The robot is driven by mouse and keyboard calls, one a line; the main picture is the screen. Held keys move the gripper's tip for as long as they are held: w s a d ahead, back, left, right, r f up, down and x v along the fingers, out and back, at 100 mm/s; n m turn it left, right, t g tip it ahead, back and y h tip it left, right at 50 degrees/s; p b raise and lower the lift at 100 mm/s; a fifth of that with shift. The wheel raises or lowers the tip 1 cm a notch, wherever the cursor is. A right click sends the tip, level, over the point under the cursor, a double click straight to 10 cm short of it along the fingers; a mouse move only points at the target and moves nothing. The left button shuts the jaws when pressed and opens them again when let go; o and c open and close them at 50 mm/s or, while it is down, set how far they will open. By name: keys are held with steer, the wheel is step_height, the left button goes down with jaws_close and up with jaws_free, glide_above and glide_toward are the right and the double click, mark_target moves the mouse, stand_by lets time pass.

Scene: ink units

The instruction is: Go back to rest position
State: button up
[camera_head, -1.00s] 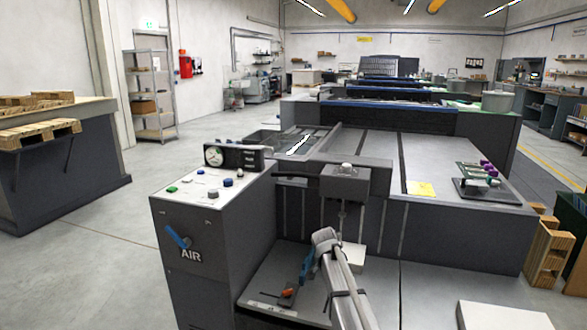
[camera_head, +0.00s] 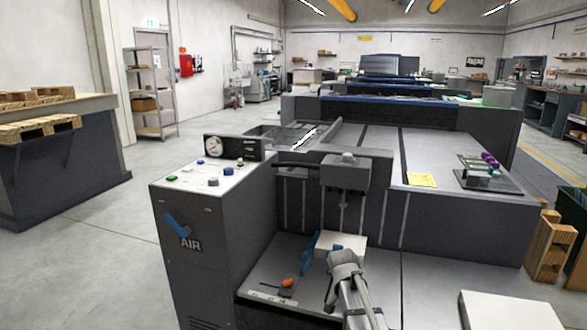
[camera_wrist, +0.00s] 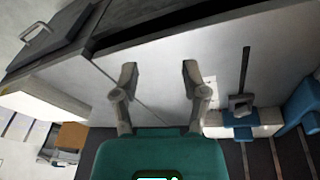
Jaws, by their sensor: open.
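My gripper (camera_wrist: 159,72) is open and empty in the wrist view, its two fingers apart over a light grey surface. A small orange piece on a dark base (camera_head: 287,284) lies on that surface left of my arm. An upright blue part (camera_head: 309,252) stands behind it. A white block with a blue part on it (camera_head: 341,244) sits just behind my arm.
The AIR control box (camera_head: 215,225) with buttons and a gauge stands to the left. A grey box on a rod (camera_head: 345,172) juts out above the work surface. A white slab (camera_head: 503,311) lies at the front right. Floor at the left is clear.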

steer(key=s+f+n+g+y+b, duration=0.1)
steer(key=s+f+n+b, duration=0.25)
steer(key=s, duration=0.55)
steer(key=s+f+n+y+b, duration=0.1)
steer(key=s+f+n+b, duration=0.2)
steer(key=s, duration=0.5)
step_height(320, 180, up, 38)
steer(key=n+p, duration=0.1)
steer(key=p, duration=3.8)
steer(key=shift+a, duration=0.2)
steer(key=shift+s, duration=0.1)
